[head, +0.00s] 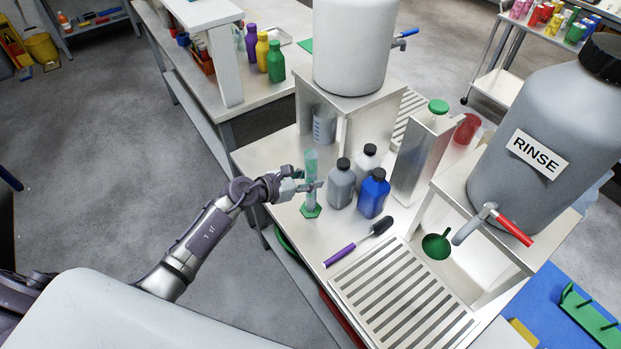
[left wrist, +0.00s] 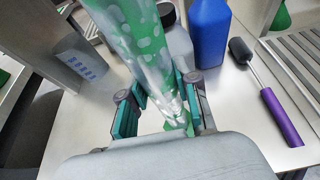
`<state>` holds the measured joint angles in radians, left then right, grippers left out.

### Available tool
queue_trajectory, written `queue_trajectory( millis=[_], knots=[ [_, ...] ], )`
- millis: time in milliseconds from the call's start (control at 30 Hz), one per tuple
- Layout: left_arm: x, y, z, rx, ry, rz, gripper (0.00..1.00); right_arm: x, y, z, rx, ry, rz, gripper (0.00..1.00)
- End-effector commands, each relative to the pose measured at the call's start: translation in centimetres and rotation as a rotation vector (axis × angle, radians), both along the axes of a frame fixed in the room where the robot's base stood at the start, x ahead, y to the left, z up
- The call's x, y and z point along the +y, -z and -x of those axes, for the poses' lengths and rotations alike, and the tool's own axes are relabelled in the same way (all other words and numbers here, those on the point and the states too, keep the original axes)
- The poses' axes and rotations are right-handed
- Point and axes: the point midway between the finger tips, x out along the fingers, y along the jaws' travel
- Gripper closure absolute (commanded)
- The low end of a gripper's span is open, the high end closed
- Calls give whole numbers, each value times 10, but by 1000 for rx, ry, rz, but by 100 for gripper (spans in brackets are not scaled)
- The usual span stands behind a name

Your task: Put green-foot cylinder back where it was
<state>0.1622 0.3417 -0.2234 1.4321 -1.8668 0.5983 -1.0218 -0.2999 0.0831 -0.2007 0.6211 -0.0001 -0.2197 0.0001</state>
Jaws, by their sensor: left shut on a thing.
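The green-foot cylinder (head: 311,168) is a clear, green-tinted tube with a green foot. In the head view it looks upright at the front left edge of the steel bench, with its foot at or just above the top; I cannot tell which. My left gripper (head: 308,186) reaches in from the left and is shut on the cylinder's lower middle. In the left wrist view the cylinder (left wrist: 138,45) rises between the fingers of the left gripper (left wrist: 160,112), its foot mostly hidden. My right gripper is not in view.
Grey bottles (head: 341,184) and a blue bottle (head: 373,194) stand close right of the cylinder. A purple-handled brush (head: 358,243) lies in front, beside a slotted drain (head: 400,300). The RINSE tank (head: 545,140) is at right.

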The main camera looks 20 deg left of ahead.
Motion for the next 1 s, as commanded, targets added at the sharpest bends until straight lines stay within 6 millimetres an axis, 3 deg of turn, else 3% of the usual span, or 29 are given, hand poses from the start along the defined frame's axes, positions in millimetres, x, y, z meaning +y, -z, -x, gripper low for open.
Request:
queue_trajectory(
  millis=[67,100,233,633,1000],
  knots=[
    [0,4,0,-1,0,-1,100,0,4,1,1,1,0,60],
    [0,4,0,0,0,-1,67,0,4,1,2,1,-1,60],
    [0,3,0,1,0,-1,46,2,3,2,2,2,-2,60],
    [0,-4,1,0,0,0,44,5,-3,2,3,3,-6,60],
    [42,-26,55,1,2,-5,44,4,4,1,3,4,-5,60]
  ],
)
